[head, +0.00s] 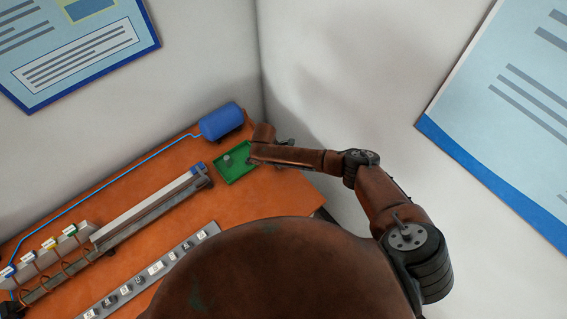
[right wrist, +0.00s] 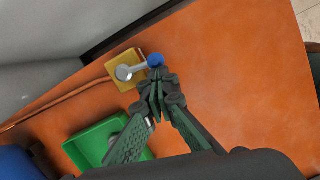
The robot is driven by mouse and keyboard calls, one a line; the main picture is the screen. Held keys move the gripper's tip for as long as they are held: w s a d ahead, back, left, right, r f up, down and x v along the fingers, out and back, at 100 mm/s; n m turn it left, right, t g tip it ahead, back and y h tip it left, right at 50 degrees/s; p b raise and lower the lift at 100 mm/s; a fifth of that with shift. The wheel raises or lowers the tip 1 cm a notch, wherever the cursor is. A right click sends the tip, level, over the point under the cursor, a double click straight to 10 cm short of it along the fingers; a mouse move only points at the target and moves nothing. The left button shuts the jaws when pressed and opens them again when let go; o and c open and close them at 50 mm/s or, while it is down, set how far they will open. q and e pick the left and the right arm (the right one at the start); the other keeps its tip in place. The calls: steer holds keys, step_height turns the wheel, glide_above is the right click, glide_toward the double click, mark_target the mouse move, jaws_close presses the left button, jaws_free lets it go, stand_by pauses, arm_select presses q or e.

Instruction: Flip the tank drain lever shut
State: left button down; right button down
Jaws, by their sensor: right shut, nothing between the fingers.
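The drain lever (right wrist: 130,71) is a grey handle with a blue ball knob (right wrist: 156,60) on a yellow base, in the right wrist view. The handle points from the base toward the right of that view. My right gripper (right wrist: 163,84) is shut and empty, its fingertips right by the blue knob; I cannot tell whether they touch it. In the head view my right arm reaches the table's far corner, and the lever cannot be made out there. The blue tank (head: 221,121) lies beside that corner. My left gripper is not in view.
A green tray (head: 236,163) sits near the corner; it also shows in the right wrist view (right wrist: 88,145). A brown pipe (right wrist: 65,108) runs to the yellow base. A long rail (head: 150,207) and a strip of small parts (head: 150,270) lie left. Walls stand behind the table.

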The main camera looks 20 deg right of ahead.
steer(key=shift+s+d+f, duration=0.1)
steer(key=shift+s+d, duration=0.05)
steer(key=shift+d, duration=0.05)
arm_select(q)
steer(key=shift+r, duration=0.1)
arm_select(e)
steer(key=shift+a, duration=0.1)
stand_by(0.3)
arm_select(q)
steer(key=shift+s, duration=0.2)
arm_select(e)
steer(key=s+a+r, duration=0.1)
steer(key=a+r, duration=0.5)
steer(key=r, duration=0.4)
steer(key=shift+r, duration=0.1)
